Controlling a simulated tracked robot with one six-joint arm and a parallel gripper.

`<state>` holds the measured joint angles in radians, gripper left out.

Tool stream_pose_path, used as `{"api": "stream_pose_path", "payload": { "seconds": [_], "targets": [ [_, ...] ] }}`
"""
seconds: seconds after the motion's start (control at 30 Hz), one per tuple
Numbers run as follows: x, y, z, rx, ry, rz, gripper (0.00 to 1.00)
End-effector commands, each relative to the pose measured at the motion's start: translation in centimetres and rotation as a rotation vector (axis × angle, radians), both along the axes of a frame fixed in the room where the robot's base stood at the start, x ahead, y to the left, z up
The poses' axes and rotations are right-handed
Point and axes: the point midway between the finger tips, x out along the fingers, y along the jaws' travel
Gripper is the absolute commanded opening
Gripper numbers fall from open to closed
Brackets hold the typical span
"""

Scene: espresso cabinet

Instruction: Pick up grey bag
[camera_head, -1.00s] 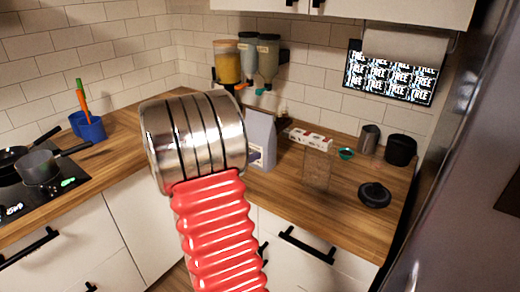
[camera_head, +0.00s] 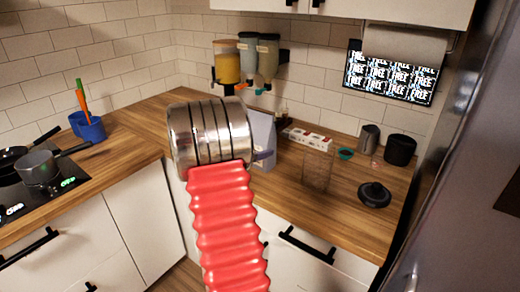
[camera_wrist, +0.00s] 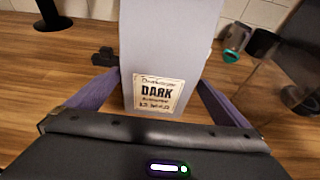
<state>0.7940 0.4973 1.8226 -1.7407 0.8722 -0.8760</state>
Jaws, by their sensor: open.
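The grey bag (camera_wrist: 168,45) stands upright on the wooden counter, with a cream label reading "DARK" low on its front. In the wrist view my gripper (camera_wrist: 160,82) is open, with one purple finger on each side of the bag's lower part. The bag is between the fingers, and I cannot tell whether either finger touches it. In the head view the bag (camera_head: 262,132) is partly hidden behind my silver and red arm, which also covers most of my gripper.
Behind the bag is a red and white box (camera_head: 308,139). To the right are a clear container (camera_head: 317,172), a black lid (camera_head: 374,194), a teal cup (camera_head: 345,154), a metal jug (camera_head: 369,138) and a black canister (camera_head: 400,150). Dispensers (camera_head: 247,60) hang on the wall behind.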

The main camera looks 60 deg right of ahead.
Motion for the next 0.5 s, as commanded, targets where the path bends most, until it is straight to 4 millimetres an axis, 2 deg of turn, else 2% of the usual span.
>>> {"api": "stream_pose_path", "payload": {
  "seconds": [0.27, 0.5],
  "targets": [
    [-0.1, -0.6, -0.2, 0.0, 0.001, -0.001, 1.0],
    [-0.4, -3.5, -1.2, 0.0, 0.001, -0.002, 1.0]
  ]
}}
